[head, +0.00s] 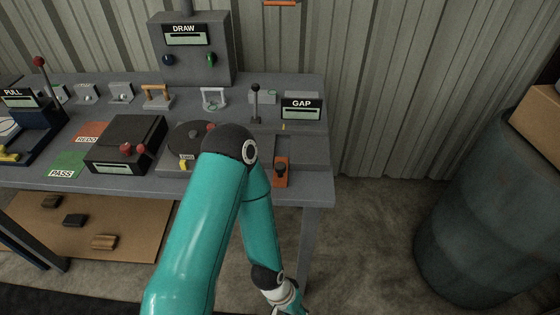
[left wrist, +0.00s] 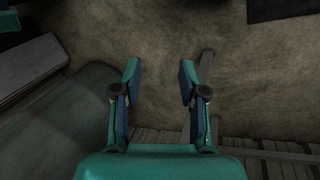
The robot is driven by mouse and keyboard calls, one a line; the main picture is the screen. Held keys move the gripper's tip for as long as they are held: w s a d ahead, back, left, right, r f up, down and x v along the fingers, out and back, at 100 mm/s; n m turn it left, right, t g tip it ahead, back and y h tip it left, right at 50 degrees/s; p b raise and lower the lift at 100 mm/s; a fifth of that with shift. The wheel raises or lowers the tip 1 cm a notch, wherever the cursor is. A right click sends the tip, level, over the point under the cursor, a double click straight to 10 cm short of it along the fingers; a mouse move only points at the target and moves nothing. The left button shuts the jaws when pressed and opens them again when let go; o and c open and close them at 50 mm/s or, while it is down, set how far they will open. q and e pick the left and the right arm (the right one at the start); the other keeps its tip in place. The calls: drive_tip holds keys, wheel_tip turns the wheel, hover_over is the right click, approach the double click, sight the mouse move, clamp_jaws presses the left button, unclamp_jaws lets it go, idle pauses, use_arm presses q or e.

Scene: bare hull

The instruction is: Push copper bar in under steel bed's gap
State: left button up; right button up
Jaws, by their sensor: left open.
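An orange, copper-coloured bar (head: 281,179) with a black knob lies at the bench's front right edge, beside my arm. A flat grey bed (head: 308,150) is behind and right of it, below the GAP display (head: 302,108). I cannot make out the gap under the bed. In the head view my teal arm bends over the bench front, and its wrist points down at the bottom edge; its fingers are cut off. In the left wrist view my left gripper (left wrist: 160,85) is open and empty above bare floor. My right gripper is in neither view.
Behind the bed stands a black-knobbed lever (head: 255,103). A turntable (head: 188,140) and a black box (head: 125,143) are to the left. A large drum (head: 488,215) with a cardboard box (head: 541,118) stands at right. Floor between bench and drum is clear.

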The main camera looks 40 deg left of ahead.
use_arm(q)
drive_tip(key=shift+o, duration=0.7)
drive_tip(key=shift+w+r, duration=0.1)
drive_tip(key=shift+w, duration=0.05)
drive_tip(key=m+t+y+p, duration=0.3)
drive_tip(key=m+t, duration=0.1)
drive_tip(key=m, duration=0.1)
approach(280, 165)
drive_tip(key=p+x, duration=0.1)
drive_tip(key=x, duration=0.8)
clamp_jaws()
